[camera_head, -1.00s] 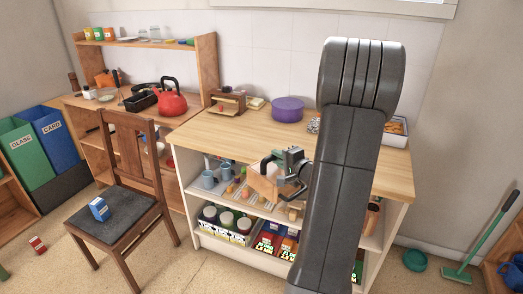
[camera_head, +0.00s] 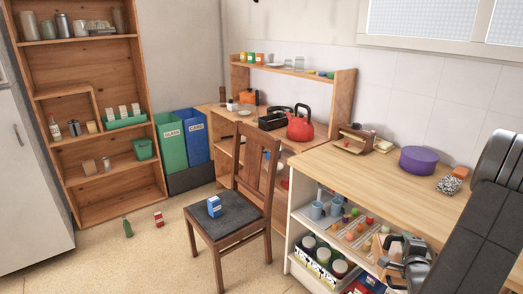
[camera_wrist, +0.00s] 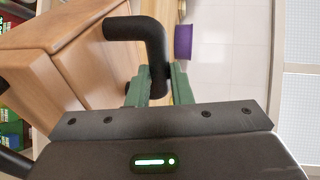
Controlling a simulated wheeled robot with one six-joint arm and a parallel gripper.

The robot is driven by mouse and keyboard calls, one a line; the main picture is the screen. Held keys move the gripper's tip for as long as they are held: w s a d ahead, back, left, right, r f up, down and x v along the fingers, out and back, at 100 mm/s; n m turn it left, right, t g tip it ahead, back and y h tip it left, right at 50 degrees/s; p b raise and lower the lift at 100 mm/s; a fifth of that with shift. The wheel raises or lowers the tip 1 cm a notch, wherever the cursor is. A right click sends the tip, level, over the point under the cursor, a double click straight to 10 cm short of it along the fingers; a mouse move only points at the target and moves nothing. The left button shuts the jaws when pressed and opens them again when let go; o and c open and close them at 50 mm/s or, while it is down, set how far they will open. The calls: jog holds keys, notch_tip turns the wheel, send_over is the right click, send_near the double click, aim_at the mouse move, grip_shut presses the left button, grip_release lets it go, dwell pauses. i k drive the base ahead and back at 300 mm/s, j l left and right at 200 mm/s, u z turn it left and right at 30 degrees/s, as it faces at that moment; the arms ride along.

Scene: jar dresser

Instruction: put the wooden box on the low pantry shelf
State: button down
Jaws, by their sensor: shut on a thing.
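The wooden box (camera_head: 379,245) is pale brown and shows at the lower right of the head view, partly covered by my gripper (camera_head: 398,250). My gripper is shut on it and holds it in front of the counter's open shelves. In the wrist view the box (camera_wrist: 65,55) fills the left side, close to my gripper (camera_wrist: 152,82); the grip point itself is hard to make out. A tall wooden shelf unit (camera_head: 98,93), which may be the pantry, stands at the far left. Its low shelf (camera_head: 112,174) holds a green basket and small jars, with some bare board.
A chair (camera_head: 232,222) with a blue carton (camera_head: 214,206) stands between the counter and the shelf unit. A red carton (camera_head: 158,219) and a green bottle (camera_head: 127,228) lie on the floor. Green and blue bins (camera_head: 184,140) stand right of the unit. The counter (camera_head: 350,172) is close by.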

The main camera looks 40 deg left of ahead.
aim_at(124, 162)
jog(key=j+u, duration=0.4)
jog(key=i+j+u, duration=0.2)
jog(key=j+u, duration=0.2)
jog(key=i+j+u, duration=0.15)
jog(key=j+u, duration=0.3)
jog(key=i+j+u, duration=0.2)
jog(key=u, duration=0.2)
jog(key=i+j+u, duration=0.4)
jog(key=i+u, duration=0.15)
jog(key=u, duration=0.25)
jog(key=i+j+u, duration=0.15)
jog(key=i, duration=0.55)
jog(key=i+j+u, duration=0.15)
jog(key=i, duration=0.55)
jog(key=i+j+z, duration=0.15)
jog(key=i+z, duration=0.35)
jog(key=i+j+z, duration=0.45)
jog(key=i, duration=0.25)
jog(key=i+j+z, duration=0.5)
jog(key=j, duration=0.1)
